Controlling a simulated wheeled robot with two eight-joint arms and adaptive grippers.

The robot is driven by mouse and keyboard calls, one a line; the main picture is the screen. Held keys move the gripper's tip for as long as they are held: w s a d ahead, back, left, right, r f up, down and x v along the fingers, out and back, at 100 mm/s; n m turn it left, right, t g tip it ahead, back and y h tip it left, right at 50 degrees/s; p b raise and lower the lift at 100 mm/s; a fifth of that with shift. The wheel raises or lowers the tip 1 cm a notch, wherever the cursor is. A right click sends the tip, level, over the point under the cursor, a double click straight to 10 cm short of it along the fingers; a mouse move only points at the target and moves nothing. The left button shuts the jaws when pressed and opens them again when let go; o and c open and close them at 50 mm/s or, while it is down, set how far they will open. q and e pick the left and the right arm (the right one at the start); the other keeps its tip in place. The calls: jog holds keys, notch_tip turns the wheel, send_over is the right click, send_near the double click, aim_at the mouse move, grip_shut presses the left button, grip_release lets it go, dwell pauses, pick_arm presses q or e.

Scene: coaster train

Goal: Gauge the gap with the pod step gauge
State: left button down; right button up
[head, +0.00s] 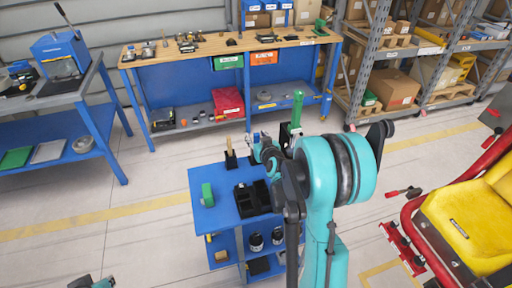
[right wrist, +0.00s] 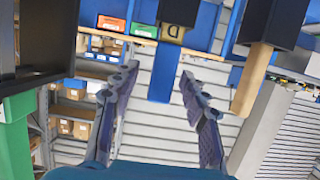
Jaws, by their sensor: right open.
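No part in view is clearly marked as the pod step gauge. My right gripper (right wrist: 160,115) is open and empty above the far edge of the blue cart (head: 228,228). In the right wrist view a blue bar (right wrist: 163,75) with a small yellow-marked block (right wrist: 172,31) at its base lies between and beyond the fingers, apart from them. The coaster car's yellow seat (head: 468,222) is at the right. Only the top of my left arm shows, at the bottom left.
The cart top also bears a green part (head: 207,195) and a black tray (head: 242,205). A blue workbench (head: 190,85) stands behind, with shelving (head: 366,65) to its right. A red lap bar (head: 487,160) rises by the seat. Floor is clear left of the cart.

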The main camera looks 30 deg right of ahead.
jog(key=shift+w+f, duration=0.1)
jog(key=shift+w, duration=0.1)
jog(key=shift+s, duration=0.1)
jog(key=shift+c, duration=1.3)
grip_shut()
notch_tip(320, 180, up, 10)
jog(key=p, duration=0.4)
